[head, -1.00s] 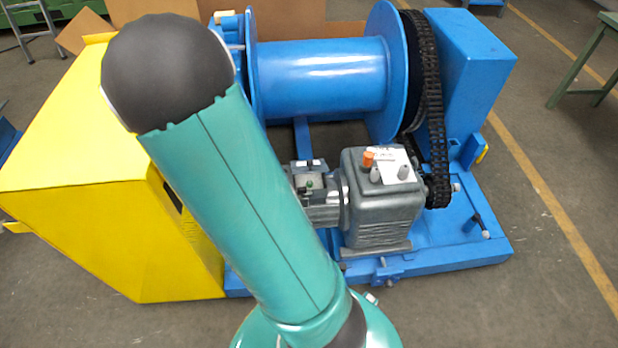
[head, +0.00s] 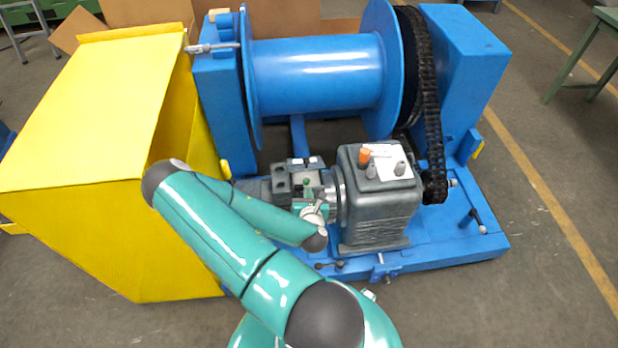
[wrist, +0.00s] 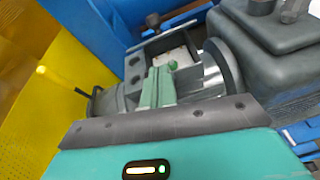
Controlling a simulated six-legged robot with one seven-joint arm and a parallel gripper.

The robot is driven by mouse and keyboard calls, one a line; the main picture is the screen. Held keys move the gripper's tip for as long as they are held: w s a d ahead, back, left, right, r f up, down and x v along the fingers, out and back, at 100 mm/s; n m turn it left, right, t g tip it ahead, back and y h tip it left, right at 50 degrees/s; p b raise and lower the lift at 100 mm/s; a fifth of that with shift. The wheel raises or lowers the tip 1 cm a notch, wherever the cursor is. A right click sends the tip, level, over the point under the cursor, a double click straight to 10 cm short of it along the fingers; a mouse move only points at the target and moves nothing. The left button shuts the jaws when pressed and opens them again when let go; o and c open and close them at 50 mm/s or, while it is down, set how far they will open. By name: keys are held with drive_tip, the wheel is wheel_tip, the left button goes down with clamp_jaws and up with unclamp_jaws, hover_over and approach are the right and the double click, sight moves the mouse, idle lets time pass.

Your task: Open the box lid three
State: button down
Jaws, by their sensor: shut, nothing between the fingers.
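A small grey box (head: 283,180) sits on top of the motor, left of the grey gearbox. In the wrist view the box (wrist: 150,60) shows a pale inner area, a green round knob (wrist: 172,66) and dark round holes in its left side. I cannot tell which part is lid three or how it stands. My gripper (wrist: 158,84) is shut and empty, its two green fingers side by side in front of the box. Whether they touch it is unclear. In the head view my arm and hand cover part of the motor.
A large yellow cover (head: 80,130) stands close on the left. The grey gearbox (head: 375,205) with an orange cap is on the right, beside the black chain (head: 430,110). The blue drum (head: 315,75) lies behind.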

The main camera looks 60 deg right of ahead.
sight(305, 159)
drive_tip(key=w+d+f+n+t, duration=0.1)
drive_tip(key=w+d+f+n, duration=0.1)
drive_tip(key=d, duration=0.5)
drive_tip(key=w+f, duration=0.1)
drive_tip(key=w, duration=0.1)
drive_tip(key=shift+w+d, duration=0.3)
drive_tip(key=shift+w, duration=0.05)
